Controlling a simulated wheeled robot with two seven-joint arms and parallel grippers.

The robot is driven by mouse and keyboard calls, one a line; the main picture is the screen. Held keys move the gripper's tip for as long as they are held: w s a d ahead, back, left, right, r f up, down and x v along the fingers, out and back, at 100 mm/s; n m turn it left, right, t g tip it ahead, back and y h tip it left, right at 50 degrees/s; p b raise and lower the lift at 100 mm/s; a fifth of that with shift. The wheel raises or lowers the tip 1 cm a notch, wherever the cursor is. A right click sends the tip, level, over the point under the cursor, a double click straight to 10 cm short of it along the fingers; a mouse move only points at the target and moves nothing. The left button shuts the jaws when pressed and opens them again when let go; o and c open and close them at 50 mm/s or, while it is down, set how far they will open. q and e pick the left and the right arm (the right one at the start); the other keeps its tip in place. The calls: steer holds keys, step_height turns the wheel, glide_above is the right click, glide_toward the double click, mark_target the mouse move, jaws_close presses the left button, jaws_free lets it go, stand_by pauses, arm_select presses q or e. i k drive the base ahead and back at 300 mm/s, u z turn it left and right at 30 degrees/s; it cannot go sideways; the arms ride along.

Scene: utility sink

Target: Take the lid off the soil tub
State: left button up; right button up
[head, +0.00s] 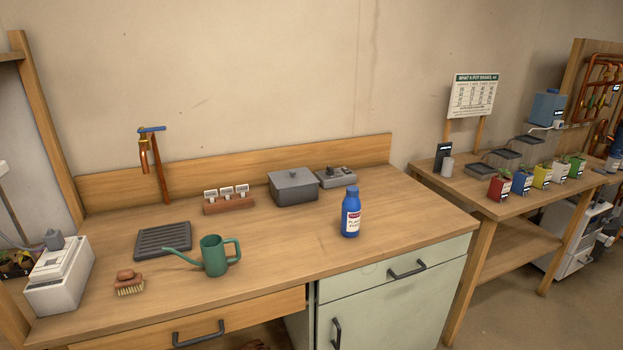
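A grey rectangular tub (293,190) stands at the back of the wooden worktop, right of the middle. A grey lid (292,177) with a small knob on top sits on it and covers its opening, so its contents are hidden. No label shows on it, so I cannot tell whether it holds soil. Neither of my grippers is in the head view.
A blue bottle (351,213) stands in front and right of the tub. A small grey device (336,177) is close on its right, and a rack of white tags (228,201) is on its left. A green watering can (215,256) stands nearer the front. Bare worktop lies before the tub.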

mark_target(297, 177)
steer(key=z, duration=0.6)
steer(key=i, duration=0.7)
steer(key=z, duration=0.4)
